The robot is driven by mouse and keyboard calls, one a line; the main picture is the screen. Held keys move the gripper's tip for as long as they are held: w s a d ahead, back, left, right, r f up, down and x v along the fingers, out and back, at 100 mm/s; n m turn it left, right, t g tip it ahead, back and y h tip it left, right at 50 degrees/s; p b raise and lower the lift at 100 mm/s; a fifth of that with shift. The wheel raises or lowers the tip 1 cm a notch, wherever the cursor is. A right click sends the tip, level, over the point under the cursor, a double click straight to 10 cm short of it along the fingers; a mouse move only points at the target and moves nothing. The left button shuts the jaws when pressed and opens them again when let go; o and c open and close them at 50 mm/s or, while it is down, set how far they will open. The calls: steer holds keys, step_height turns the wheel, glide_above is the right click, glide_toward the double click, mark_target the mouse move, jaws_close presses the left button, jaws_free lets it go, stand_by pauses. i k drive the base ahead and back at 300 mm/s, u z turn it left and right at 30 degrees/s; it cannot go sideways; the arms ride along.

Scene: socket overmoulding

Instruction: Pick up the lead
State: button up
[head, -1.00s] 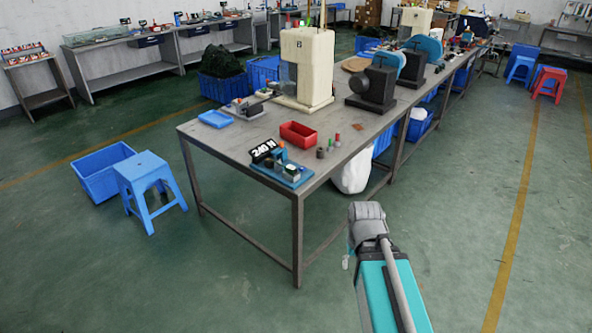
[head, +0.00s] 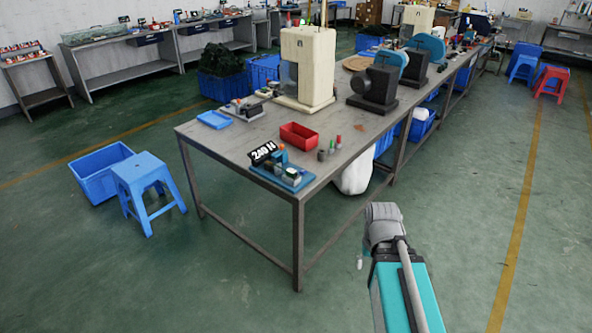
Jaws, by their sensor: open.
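I cannot make out a lead in the head view. Small items on the workbench (head: 230,150) are too small to name surely. My teal and grey arm shows at the lower right, in front of the bench and apart from it. My gripper's fingers cannot be made out; only a small pale piece shows beside the grey arm part.
On the bench are a red tray (head: 299,135), a blue tray (head: 214,119), a blue fixture with a number display (head: 283,176), a cream machine (head: 306,66) and dark machines. A blue stool (head: 148,187) and blue crate (head: 100,172) stand left.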

mark_target(291, 173)
steer(key=i, duration=0.9)
steer(key=u, duration=0.05)
